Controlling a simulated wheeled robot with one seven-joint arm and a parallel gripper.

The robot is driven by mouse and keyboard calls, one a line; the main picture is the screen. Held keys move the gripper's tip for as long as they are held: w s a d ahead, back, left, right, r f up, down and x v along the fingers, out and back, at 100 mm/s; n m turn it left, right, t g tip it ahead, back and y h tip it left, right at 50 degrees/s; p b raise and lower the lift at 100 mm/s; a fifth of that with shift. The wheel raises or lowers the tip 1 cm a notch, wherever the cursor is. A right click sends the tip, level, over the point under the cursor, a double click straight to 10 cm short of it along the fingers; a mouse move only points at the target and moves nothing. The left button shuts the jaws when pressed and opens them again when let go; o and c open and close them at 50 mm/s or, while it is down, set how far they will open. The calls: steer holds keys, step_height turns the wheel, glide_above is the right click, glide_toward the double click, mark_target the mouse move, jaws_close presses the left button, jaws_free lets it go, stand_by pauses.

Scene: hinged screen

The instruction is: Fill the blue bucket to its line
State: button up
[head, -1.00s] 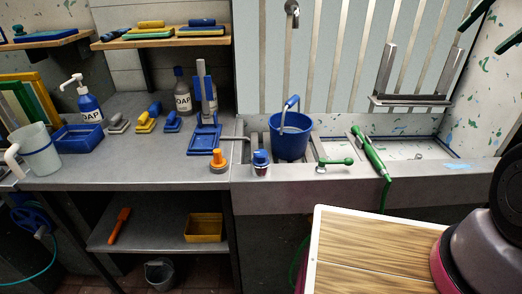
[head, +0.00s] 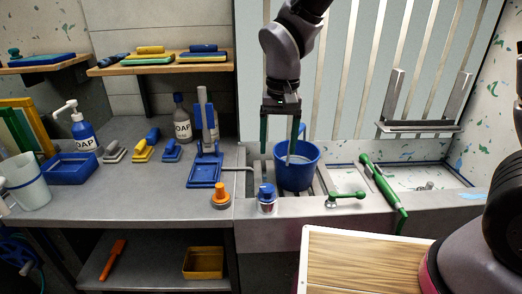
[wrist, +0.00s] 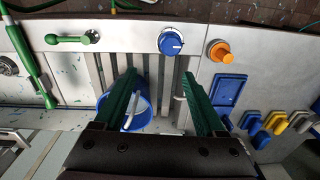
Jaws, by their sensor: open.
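The blue bucket (head: 297,167) stands upright on the slatted drain area of the grey sink counter. In the wrist view the bucket (wrist: 142,112) is partly hidden behind one green finger, with its pale handle across it. My gripper (head: 279,146) is open and empty, pointing down at the bucket's left rim, fingers apart. In the wrist view my gripper (wrist: 165,85) shows both green fingers spread over the slats. A blue-topped knob (head: 267,194) and a green lever handle (head: 345,197) sit on the sink's front edge. The bucket's line and contents cannot be seen.
A green spray wand (head: 384,193) lies over the sink edge on the right. An orange knob (head: 220,194) and a blue stand (head: 205,170) are left of the bucket. A wood-topped board (head: 355,265) is in front.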

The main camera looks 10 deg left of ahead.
mark_target(267, 187)
steer(key=shift+s+a+f+n, duration=0.15)
steer(key=shift+s+a+f, duration=0.25)
steer(key=shift+a+f, duration=0.2)
steer(key=shift+s+a+f+n, duration=0.15)
steer(key=shift+s+a+f, duration=0.2)
steer(key=shift+a+f, duration=0.2)
steer(key=shift+f, duration=0.3)
step_height(267, 187, down, 8)
steer(key=shift+r, duration=0.1)
steer(key=shift+f, duration=0.35)
steer(key=shift+c, duration=0.6)
steer(key=shift+r, duration=0.1)
steer(key=c, duration=0.6)
